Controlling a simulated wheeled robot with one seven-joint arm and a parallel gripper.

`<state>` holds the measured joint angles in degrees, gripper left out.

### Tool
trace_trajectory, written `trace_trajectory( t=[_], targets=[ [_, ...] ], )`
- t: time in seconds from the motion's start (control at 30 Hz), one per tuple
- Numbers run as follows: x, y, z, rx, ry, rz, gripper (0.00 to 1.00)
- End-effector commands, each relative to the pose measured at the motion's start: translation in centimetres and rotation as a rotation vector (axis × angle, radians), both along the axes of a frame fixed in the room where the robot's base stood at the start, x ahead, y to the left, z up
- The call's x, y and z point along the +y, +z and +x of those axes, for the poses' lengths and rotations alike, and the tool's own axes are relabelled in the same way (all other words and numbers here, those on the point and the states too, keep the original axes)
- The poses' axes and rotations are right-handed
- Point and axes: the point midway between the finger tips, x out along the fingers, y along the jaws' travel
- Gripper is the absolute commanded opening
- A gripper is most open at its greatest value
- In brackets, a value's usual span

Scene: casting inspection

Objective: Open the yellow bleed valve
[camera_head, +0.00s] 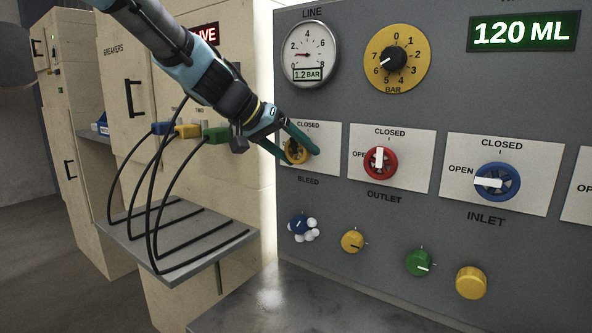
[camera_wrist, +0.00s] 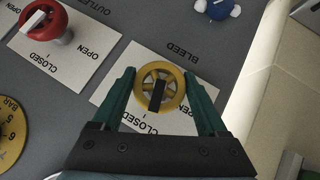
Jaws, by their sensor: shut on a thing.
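The yellow bleed valve (camera_head: 294,153) is a spoked wheel on a white plate at the left of the grey panel. In the wrist view the yellow wheel (camera_wrist: 178,82) shows face-on, with a black bar across it in line with the CLOSED mark. My gripper (camera_wrist: 158,76) has its two green fingers on either side of the wheel, shut on its rim. In the head view my gripper (camera_head: 298,151) reaches the valve from the upper left, and its fingers cover part of the wheel and the OPEN label.
The red outlet valve (camera_head: 380,163) points to CLOSED; the blue inlet valve (camera_head: 497,182) points to OPEN. The line gauge (camera_head: 309,53) reads 1.2 bar and the display (camera_head: 524,32) 120 ML. Small knobs sit below. A shelf (camera_head: 180,237) with black cables stands left.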

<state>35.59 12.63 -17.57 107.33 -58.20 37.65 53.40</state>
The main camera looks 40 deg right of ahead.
Motion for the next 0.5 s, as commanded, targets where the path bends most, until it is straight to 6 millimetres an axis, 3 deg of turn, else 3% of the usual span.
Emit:
trace_trajectory(
  t=[0.03,0.5],
  targets=[
    [0.05,-1.08,0.27,0.038,0.002,-0.013,0.2],
    [0.05,-0.95,0.18,0.474,0.002,-0.126,0.2]
  ],
)
